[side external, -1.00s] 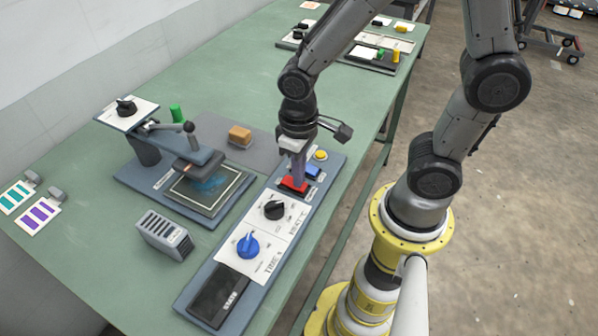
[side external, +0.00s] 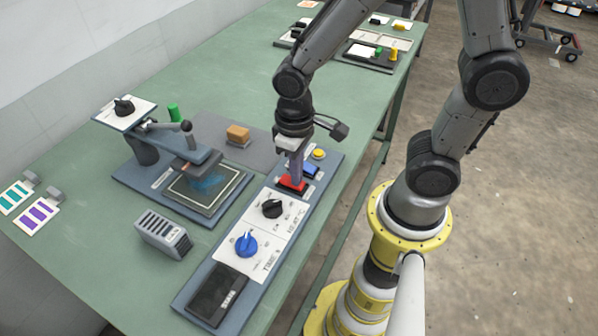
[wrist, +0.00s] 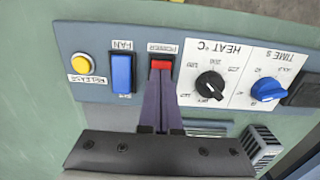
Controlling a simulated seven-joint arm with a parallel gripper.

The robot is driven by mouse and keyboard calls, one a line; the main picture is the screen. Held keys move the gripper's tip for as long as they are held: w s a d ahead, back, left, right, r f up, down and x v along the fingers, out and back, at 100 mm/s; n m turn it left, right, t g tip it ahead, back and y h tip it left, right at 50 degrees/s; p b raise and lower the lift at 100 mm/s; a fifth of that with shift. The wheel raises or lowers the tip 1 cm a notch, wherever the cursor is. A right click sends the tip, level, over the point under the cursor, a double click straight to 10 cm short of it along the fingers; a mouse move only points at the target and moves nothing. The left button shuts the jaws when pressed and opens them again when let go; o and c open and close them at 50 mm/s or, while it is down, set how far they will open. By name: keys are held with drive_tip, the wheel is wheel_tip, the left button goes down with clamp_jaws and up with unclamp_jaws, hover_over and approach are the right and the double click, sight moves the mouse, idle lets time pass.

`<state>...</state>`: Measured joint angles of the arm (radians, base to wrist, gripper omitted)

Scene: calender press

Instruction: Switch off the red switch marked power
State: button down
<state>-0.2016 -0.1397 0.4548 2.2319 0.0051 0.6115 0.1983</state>
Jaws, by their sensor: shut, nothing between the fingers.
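The red power switch (side external: 291,186) sits on the control panel between the blue fan switch and the heat dial. In the wrist view the red switch (wrist: 161,65) shows below its small label plate (wrist: 161,48), its lower part hidden behind my fingertips. My gripper (side external: 296,176) points down at the switch with its fingers shut and nothing between them. In the wrist view the fingertips (wrist: 160,78) overlap the switch's near end. They are at or very close to it; I cannot tell whether they touch or which way the rocker is tilted.
A blue fan switch (wrist: 122,72) and a yellow release button (wrist: 81,66) lie to one side of the red switch. The black heat dial (wrist: 210,85) and blue time dial (wrist: 267,88) lie to the other. The press (side external: 200,188) stands left of the panel.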

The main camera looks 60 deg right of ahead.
drive_tip(key=shift+w+f, duration=0.3)
drive_tip(key=shift+w, duration=0.05)
drive_tip(key=shift+r, duration=0.2)
wheel_tip(320, 180, up, 14)
drive_tip(key=shift+s+r, duration=0.15)
drive_tip(key=shift+s, duration=0.15)
